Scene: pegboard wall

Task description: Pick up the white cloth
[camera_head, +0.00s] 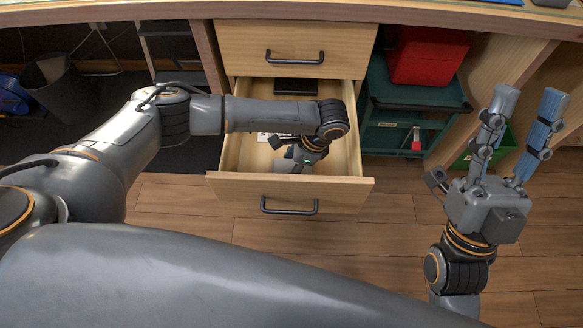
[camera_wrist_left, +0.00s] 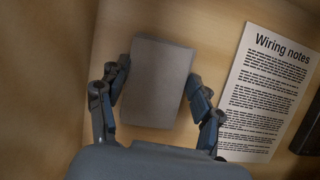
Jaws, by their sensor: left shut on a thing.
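A plain grey rectangular piece (camera_wrist_left: 158,85) lies inside the open drawer (camera_head: 228,150). It looks like the folded cloth in shade, but I cannot tell its material for sure. My left gripper (camera_wrist_left: 158,78) is shut on it, with one finger at each long side. In the head view my left gripper (camera_head: 298,157) reaches down into the drawer, and the wrist hides much of it. I cannot tell whether the piece is clear of the drawer floor. My right gripper (camera_head: 527,108) is open and empty, raised at the right, outside the drawer.
A printed sheet headed "Wiring notes" (camera_wrist_left: 265,92) lies beside the piece. A dark object (camera_head: 295,86) is at the drawer's back. A closed drawer (camera_head: 298,37) is above. A green cart (camera_head: 413,95) with a red box (camera_head: 427,57) stands at the right. The floor in front is clear.

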